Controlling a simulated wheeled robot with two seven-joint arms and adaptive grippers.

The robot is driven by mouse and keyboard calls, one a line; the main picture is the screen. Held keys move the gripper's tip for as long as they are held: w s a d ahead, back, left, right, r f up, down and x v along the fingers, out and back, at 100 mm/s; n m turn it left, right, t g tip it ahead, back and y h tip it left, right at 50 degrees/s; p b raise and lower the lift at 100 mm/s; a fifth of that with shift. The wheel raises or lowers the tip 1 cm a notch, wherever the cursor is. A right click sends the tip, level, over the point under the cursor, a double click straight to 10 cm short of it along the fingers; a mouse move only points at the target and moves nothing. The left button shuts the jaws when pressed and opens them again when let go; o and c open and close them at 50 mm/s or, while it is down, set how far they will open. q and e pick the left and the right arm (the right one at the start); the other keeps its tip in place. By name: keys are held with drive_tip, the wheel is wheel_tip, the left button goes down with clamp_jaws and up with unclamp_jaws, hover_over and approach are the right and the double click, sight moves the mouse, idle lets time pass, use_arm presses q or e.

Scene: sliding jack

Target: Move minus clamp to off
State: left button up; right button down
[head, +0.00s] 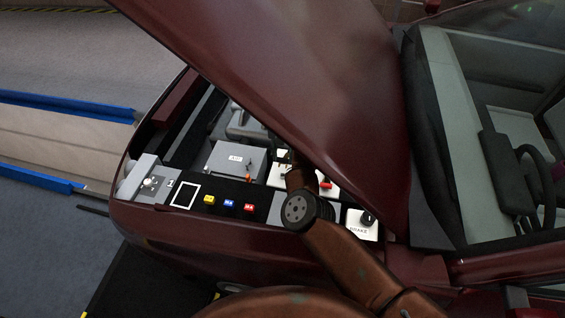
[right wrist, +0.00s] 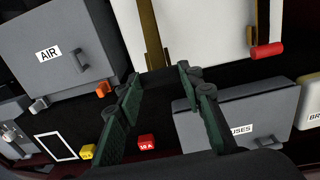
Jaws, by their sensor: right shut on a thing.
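My right gripper (right wrist: 160,74) is at the front edge of a white battery box (right wrist: 200,25) in the engine bay. Its green fingers are shut on a dark thing, taken as the minus clamp, which hardly shows against the black between the tips. A red clamp or handle (right wrist: 266,50) sits on the box to the right, apart from the fingers; it also shows in the head view (head: 326,185). In the head view my right arm hides most of the battery front and the right gripper. My left gripper is not in view.
The raised dark red hood (head: 300,80) overhangs the bay. A grey AIR box (head: 234,160) with an orange handle (right wrist: 102,90) stands left, a grey FUSES box (right wrist: 250,115) right. Yellow (head: 209,199), blue (head: 228,203) and red (head: 249,208) fuses sit in front, a BRAKE box (head: 361,227) farther right.

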drive_tip(key=shift+w+d+r, duration=0.25)
drive_tip(key=shift+w+r, duration=0.05)
drive_tip(key=shift+w, duration=0.15)
drive_tip(key=c, duration=1.7)
unclamp_jaws()
drive_tip(key=o, duration=0.3)
drive_tip(key=shift+f, duration=0.2)
drive_tip(key=shift+o, duration=0.4)
drive_tip(key=shift+a+r, duration=0.1)
drive_tip(key=shift+s, duration=0.1)
